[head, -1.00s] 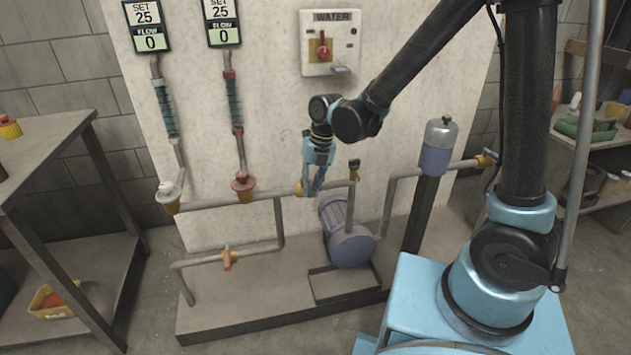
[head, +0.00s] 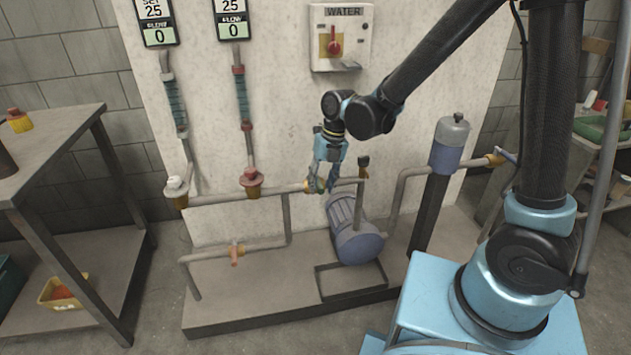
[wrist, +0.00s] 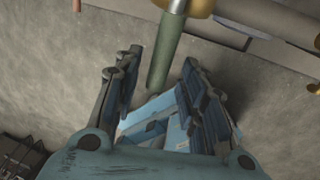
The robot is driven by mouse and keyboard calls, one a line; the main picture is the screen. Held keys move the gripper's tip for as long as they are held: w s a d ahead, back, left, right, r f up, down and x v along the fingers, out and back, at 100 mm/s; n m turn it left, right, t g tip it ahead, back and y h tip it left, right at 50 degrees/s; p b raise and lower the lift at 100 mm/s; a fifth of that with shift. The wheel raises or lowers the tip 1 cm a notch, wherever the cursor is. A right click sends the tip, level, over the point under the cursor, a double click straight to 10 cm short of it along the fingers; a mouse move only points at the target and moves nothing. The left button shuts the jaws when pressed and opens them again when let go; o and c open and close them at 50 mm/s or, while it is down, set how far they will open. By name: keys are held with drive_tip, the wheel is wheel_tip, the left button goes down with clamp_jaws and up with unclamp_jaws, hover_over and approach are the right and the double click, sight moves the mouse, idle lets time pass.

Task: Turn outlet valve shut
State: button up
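The valve at my gripper, which I take to be the outlet valve, has a green lever handle (wrist: 165,48) hanging from a brass-coloured body (wrist: 198,6) in the wrist view. In the head view the brass valve body (head: 309,186) sits on the horizontal pipe left of the pump, largely covered by my gripper. My gripper (head: 321,186) is open there. In the wrist view my gripper (wrist: 158,74) has its fingers spread on either side of the lever, with gaps on both sides. No contact with the lever is visible.
A blue-grey pump (head: 352,236) stands just below right. A short fitting with a dark top (head: 363,166) rises close right of my gripper. An orange-handled valve (head: 236,253) is on the lower pipe. The wall panel (head: 290,110) stands behind. A metal table (head: 60,140) is at left.

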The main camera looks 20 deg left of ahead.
drive_tip(key=shift+r, duration=0.1)
wheel_tip(320, 180, up, 12)
drive_tip(key=w+d, duration=0.1)
drive_tip(key=d, duration=0.1)
drive_tip(key=shift+w+f, duration=0.2)
drive_tip(key=shift+w, duration=0.05)
idle(0.6)
